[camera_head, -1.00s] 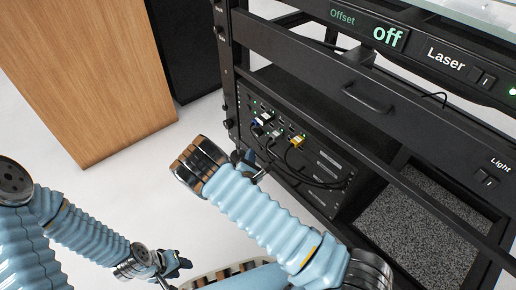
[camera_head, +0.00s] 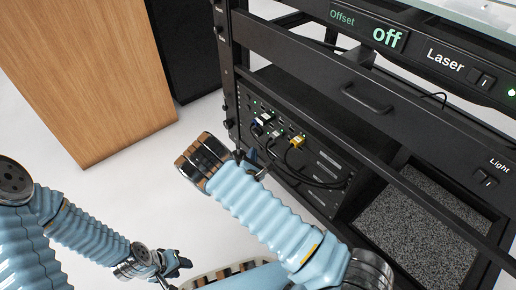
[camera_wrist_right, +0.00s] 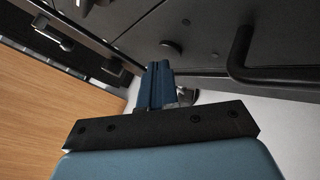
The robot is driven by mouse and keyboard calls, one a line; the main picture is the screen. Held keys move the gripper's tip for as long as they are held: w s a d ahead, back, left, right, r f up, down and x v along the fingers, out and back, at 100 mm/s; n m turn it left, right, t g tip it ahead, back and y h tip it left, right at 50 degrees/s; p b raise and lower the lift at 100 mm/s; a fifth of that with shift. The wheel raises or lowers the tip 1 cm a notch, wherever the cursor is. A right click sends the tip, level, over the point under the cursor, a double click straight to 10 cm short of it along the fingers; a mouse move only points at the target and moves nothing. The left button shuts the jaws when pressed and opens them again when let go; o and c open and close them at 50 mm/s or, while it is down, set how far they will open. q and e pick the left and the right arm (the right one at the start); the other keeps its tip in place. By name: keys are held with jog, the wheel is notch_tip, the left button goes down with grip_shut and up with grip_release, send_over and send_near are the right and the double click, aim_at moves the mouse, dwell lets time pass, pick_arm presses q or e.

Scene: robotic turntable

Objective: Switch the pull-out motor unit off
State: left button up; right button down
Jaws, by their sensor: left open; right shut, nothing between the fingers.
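A black equipment unit (camera_head: 325,171) with plugged-in cables and small sockets sits low in the black rack; I take it for the motor unit, but I cannot make out its power switch. My right gripper (camera_head: 252,161) is beside the left end of this unit, partly hidden by my own arm. In the right wrist view its dark blue fingers (camera_wrist_right: 158,82) are shut together and empty, pointing toward a dark panel (camera_wrist_right: 205,22). I cannot tell whether they touch it. My left gripper (camera_head: 178,264) is open and empty, low over the floor, away from the rack.
A yellow plug (camera_head: 295,142) sticks out of the unit. A wooden cabinet (camera_head: 90,75) stands at left, with white floor between.

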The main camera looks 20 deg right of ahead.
jog(key=shift+w+d+r, duration=0.1)
jog(key=shift+w+d, duration=0.05)
jog(key=shift+d, duration=0.6)
dwell(0.5)
jog(key=shift+a, duration=0.1)
jog(key=shift+s+a, duration=0.4)
jog(key=shift+a, duration=0.3)
jog(key=s+a, duration=0.2)
jog(key=a, duration=0.4)
jog(key=shift+p, duration=0.3)
dwell(0.8)
